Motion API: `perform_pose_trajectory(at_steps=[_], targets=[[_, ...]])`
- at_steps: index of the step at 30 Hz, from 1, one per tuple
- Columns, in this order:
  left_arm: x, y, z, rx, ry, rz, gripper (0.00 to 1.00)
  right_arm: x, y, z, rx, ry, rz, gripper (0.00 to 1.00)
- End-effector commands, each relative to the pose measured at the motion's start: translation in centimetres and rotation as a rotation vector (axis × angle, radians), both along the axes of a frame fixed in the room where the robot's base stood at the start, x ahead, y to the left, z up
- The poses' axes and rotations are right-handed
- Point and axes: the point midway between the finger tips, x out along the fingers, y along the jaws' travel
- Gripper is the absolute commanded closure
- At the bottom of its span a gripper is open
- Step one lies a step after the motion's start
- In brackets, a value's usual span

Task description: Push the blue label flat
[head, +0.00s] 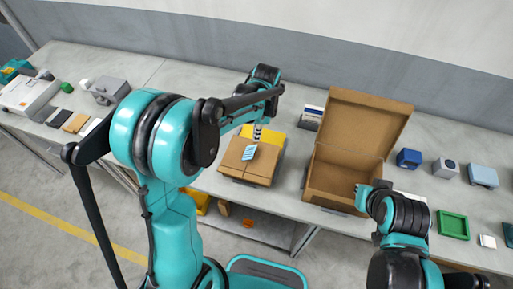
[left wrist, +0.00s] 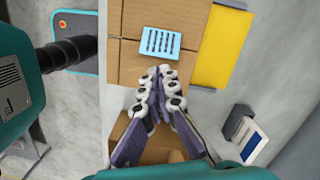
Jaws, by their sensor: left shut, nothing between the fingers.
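The light blue label (head: 250,152) with dark bars lies across the seam on top of a closed cardboard box (head: 234,163). In the left wrist view the label (left wrist: 160,41) sits just beyond my fingertips; I cannot tell whether all its edges lie flat. My left gripper (head: 257,132) is shut and empty, pointing down near the label's far side in the head view. Its closed fingers (left wrist: 159,74) show in the left wrist view, with a small gap to the label in the picture. My right gripper (head: 366,190) is by the open box's front; its fingers are mostly hidden.
A yellow sheet (head: 270,137) lies behind the box. A larger open cardboard box (head: 333,185) stands to the right with its lid up. A small blue-and-white item (head: 311,117) stands behind.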

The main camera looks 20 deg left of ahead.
Motion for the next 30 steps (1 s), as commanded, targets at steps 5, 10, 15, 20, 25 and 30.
perform_pose_trajectory(at_steps=[5, 10, 15, 20, 25, 30], targets=[[0.0, 0.0, 0.0, -0.001, -0.001, 0.001, 1.00, 0.0, 0.0, -0.1, 0.000, 0.000, 0.000, 1.00], [0.0, 0.0, -0.3, -0.001, -0.001, 0.002, 1.00, 0.0, 0.0, -0.2, 0.000, 0.000, 0.000, 1.00], [0.0, 0.1, -1.4, 0.000, -0.002, 0.003, 1.00, 0.0, 0.0, -1.1, 0.000, 0.000, 0.000, 1.00], [-0.1, 0.3, -3.4, 0.000, -0.002, 0.003, 1.00, 0.0, 0.0, -2.4, 0.000, 0.000, 0.000, 1.00], [-0.1, 0.5, -5.6, -0.001, -0.003, 0.003, 1.00, 0.0, 0.0, -3.9, 0.000, 0.000, 0.000, 1.00], [-0.2, 0.7, -6.9, -0.001, -0.003, 0.003, 1.00, 0.0, 0.0, -4.7, 0.000, 0.000, 0.000, 1.00]])
